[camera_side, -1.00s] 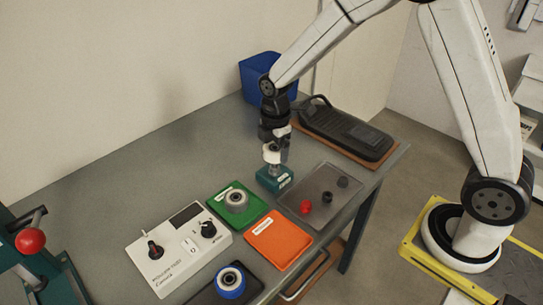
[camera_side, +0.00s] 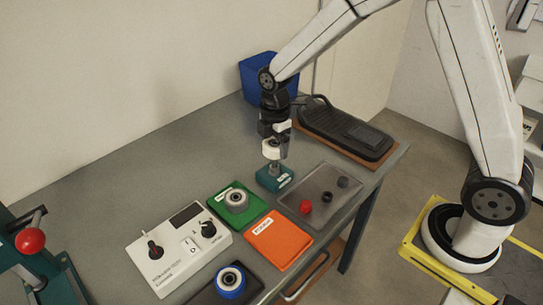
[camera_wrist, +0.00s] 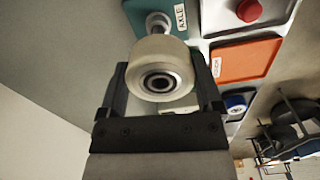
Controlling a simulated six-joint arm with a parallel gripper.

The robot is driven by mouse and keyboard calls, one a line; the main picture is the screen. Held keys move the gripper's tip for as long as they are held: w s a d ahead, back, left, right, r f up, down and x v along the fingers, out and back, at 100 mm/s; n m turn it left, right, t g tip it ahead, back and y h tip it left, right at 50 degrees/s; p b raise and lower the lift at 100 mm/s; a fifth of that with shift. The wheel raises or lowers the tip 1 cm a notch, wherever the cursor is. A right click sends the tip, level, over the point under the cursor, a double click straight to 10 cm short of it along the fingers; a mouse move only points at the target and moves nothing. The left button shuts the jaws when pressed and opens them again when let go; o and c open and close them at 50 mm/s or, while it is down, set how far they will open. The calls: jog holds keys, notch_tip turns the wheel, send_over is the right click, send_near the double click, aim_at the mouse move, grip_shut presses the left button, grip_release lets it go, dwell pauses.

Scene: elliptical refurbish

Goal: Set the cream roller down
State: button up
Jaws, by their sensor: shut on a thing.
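The cream roller (camera_side: 271,149) is held between the fingers of my gripper (camera_side: 273,138), above the teal axle block (camera_side: 265,182). In the wrist view the cream roller (camera_wrist: 150,57) faces the camera with its dark-centred bearing, and my gripper (camera_wrist: 161,78) has one finger on each side of it. The metal axle post (camera_wrist: 158,22) stands on the teal block labelled AXLE (camera_wrist: 136,12), just beyond the roller. The roller looks clear of the block's top, but I cannot tell whether the post's tip is inside it.
A green mat (camera_side: 222,193) holds a grey roller (camera_side: 236,200). An orange mat (camera_side: 278,240) looks empty. A grey tray (camera_side: 322,178) holds one red and two dark small parts. A control box (camera_side: 178,250), blue-rimmed roller (camera_side: 230,282), black pedal (camera_side: 345,132) and blue bin (camera_side: 258,75) surround them.

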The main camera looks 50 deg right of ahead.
jog(key=s+a+n, duration=0.2)
jog(key=s+a, duration=0.4)
jog(key=a, duration=0.1)
jog(key=n, duration=0.2)
send_near(278, 239)
jog(key=shift+f, duration=1.75)
jog(key=shift+f, duration=1.75)
jog(key=shift+f, duration=0.15)
jog(key=o, duration=1)
